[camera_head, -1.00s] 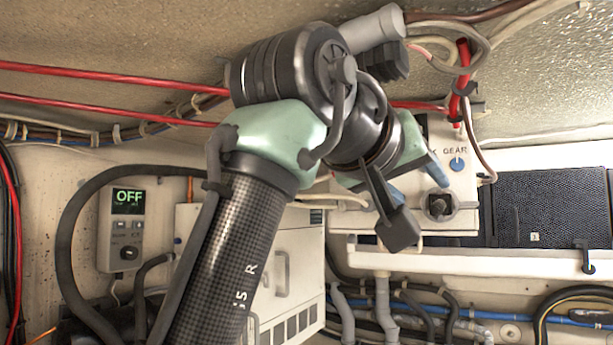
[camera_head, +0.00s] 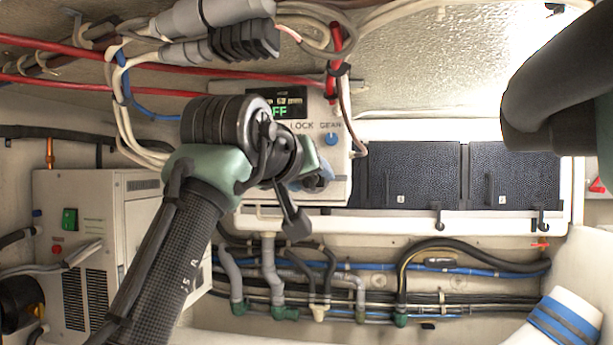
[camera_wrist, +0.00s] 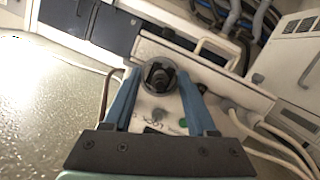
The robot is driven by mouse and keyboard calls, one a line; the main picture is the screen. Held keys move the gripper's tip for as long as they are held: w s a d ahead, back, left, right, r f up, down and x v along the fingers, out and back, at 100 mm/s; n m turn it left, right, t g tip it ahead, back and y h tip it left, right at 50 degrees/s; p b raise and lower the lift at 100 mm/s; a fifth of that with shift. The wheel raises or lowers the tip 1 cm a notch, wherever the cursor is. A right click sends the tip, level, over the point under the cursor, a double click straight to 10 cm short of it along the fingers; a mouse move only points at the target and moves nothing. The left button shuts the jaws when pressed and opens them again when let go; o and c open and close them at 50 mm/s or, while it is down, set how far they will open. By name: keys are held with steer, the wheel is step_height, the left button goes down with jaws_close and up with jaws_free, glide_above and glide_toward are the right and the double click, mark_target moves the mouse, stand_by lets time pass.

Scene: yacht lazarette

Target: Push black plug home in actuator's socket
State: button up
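A white box with a green-lit display (camera_head: 290,106) and LOCK and GEAR labels hangs on the back wall. In the wrist view, a black plug-like piece (camera_wrist: 158,75) sits inside a round grey collar on the box face (camera_wrist: 160,104). How deep it sits cannot be told. My gripper (camera_wrist: 159,82) is open, its blue fingers to either side of the collar; contact cannot be made out. In the head view, my gripper (camera_head: 317,177) is in front of the box's lower part and hides most of the collar. A black ribbed connector (camera_head: 247,42) shows under the ceiling by a grey cylinder.
Red lines (camera_head: 130,87) and looped cables (camera_head: 315,28) run close above my arm. Dark panels (camera_head: 425,175) stand right of the box, above a white rail (camera_head: 390,222). Hoses and pipes (camera_head: 330,275) run below. A white cabinet (camera_head: 95,240) stands at the left.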

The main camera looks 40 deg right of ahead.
jaws_close()
steer(key=shift+d+r+p, duration=0.1)
steer(key=shift+r+p, duration=0.05)
steer(key=shift+p, duration=0.25)
steer(key=shift+o, duration=0.4)
jaws_free()
steer(key=shift+w+d, duration=0.1)
steer(key=shift+w, duration=0.05)
steer(key=b+v, duration=0.5)
steer(key=v, duration=0.8)
